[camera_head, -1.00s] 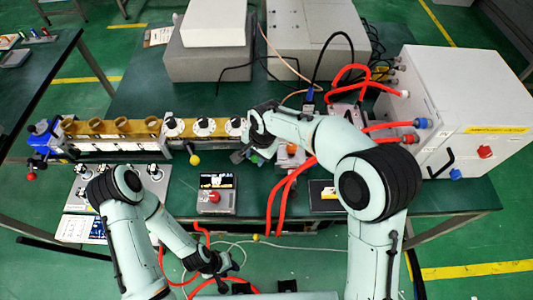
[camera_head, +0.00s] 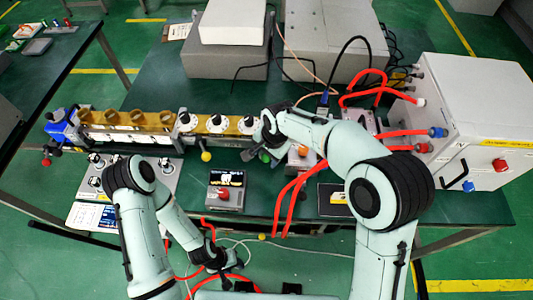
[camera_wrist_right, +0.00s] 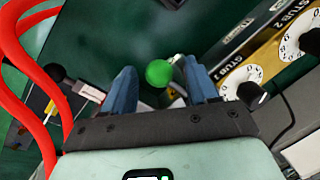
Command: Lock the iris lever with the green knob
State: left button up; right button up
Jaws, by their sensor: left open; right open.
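The green knob (camera_wrist_right: 159,73) is a round ball in the right wrist view, with a small lever part showing beside it. It lies between the two blue fingers of my right gripper (camera_wrist_right: 161,88), which is open with a gap on each side of the knob. In the head view my right gripper (camera_head: 256,154) is at the right end of the brass row on the table and mostly covers the knob. My left gripper (camera_head: 230,278) is open and empty, low in front of the table's edge.
The brass waveguide row (camera_head: 125,122) with white dials runs left from my right gripper. Red hoses (camera_head: 291,200) pass close by on the right.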

notch_tip(320, 180, up, 13)
jog(key=s+d, duration=0.1)
jog(key=d, duration=0.1)
jog(key=shift+s+p, duration=0.25)
jog(key=shift+p, duration=0.1)
